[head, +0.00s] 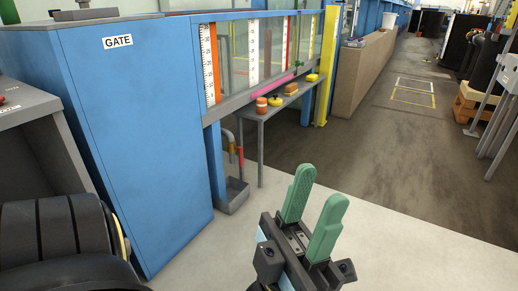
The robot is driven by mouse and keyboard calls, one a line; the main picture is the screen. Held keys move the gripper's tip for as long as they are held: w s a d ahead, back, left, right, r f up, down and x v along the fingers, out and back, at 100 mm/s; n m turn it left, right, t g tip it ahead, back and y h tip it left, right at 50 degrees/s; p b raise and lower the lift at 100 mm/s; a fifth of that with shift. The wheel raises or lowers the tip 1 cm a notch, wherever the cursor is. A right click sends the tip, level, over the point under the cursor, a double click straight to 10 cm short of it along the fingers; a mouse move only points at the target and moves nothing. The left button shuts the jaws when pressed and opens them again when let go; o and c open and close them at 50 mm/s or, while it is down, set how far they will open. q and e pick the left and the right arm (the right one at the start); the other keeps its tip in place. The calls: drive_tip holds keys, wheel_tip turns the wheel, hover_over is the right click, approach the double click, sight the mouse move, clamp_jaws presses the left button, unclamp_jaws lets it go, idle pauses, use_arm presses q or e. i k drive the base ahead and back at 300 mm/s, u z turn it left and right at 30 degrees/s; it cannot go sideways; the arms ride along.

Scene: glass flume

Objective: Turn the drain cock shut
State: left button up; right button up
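A grey bent pipe (228,137) hangs below the flume at the right side of the blue gate cabinet. A small red lever-like part (240,156) shows beside it, with a yellowish piece next to it. This looks like the drain cock, but it is too small to tell how its handle stands. A grey open box (236,194) sits on the floor below it. My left gripper (322,189) has green fingers, spread apart with nothing between them. It is nearer to me, to the right of and below the cock, and clear of it. My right gripper is not in view.
The blue cabinet (140,130) marked GATE stands close on the left. A low grey bench (255,112) under the glass flume holds small orange, yellow and brown items. A yellow post (327,70) stands behind. The floor (420,220) at right is clear.

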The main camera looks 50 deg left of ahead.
sight(241, 148)
drive_tip(key=u, duration=0.35)
drive_tip(key=i, duration=1.6)
drive_tip(key=u, duration=1.3)
drive_tip(key=i, duration=1.2)
drive_tip(key=u, duration=1.6)
drive_tip(key=i, duration=0.3)
drive_tip(key=u, duration=0.25)
